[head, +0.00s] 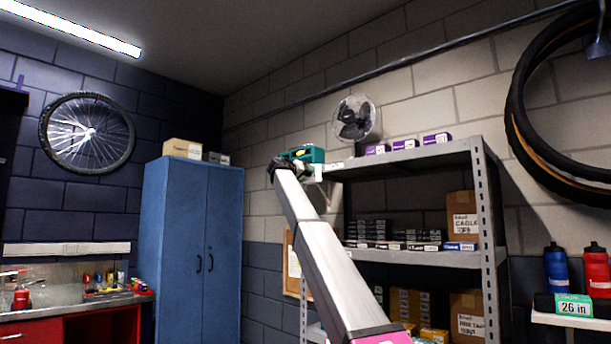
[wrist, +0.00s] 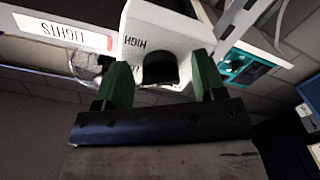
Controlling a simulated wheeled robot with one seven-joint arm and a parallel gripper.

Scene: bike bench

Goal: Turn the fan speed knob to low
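The fan (head: 355,118) is mounted high on the wall above the metal shelf. In the wrist view, a black knob (wrist: 160,70) sits on a white box (wrist: 150,28) with the word HIGH, seen upside down, beside it. My gripper (wrist: 159,60) has its two green fingers on either side of the knob, with a visible gap on each side. It is open and holds nothing. In the head view my arm reaches up to the shelf's left end, and the fingers and knob are too small or hidden to make out. No LOW mark is readable.
A white strip labelled LIGHTS (wrist: 65,32) lies left of the box in the wrist view. A teal device (head: 306,154) is close to my arm's end. The metal shelf (head: 420,157) holds purple boxes (head: 405,144). A blue cabinet (head: 182,225) stands at left.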

